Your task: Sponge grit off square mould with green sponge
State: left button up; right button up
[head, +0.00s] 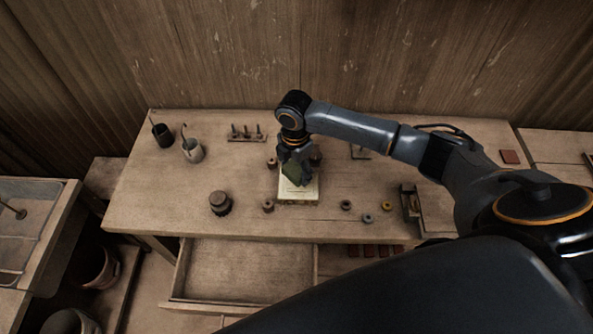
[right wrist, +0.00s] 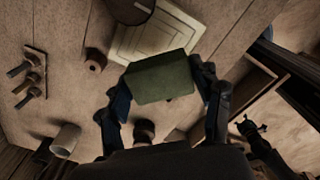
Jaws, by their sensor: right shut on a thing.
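My right gripper (head: 294,172) is shut on the green sponge (head: 292,171), over the back part of the square mould. In the right wrist view the sponge (right wrist: 161,78) sits between the two fingers of the gripper (right wrist: 163,92). The square mould (head: 299,193) is a pale, flat plate lying on the table. In the right wrist view the mould (right wrist: 150,38) shows nested square ridges, and the sponge covers one edge of it. I cannot tell whether the sponge touches it. Any grit is too small to make out. My left gripper is not in view.
The wooden table (head: 150,200) holds a dark round pot (head: 220,202) left of the mould and several small rings, one a yellow-holed ring (head: 387,206). A dark cup (head: 162,134), a grey cup (head: 192,151) and a peg rack (head: 246,134) stand at back left. An open drawer (head: 245,268) juts out in front.

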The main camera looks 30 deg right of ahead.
jog(key=shift+d+r, duration=0.1)
jog(key=shift+r, duration=0.75)
jog(key=shift+s+r, duration=0.15)
jog(key=shift+r, duration=0.35)
jog(key=shift+f, duration=0.1)
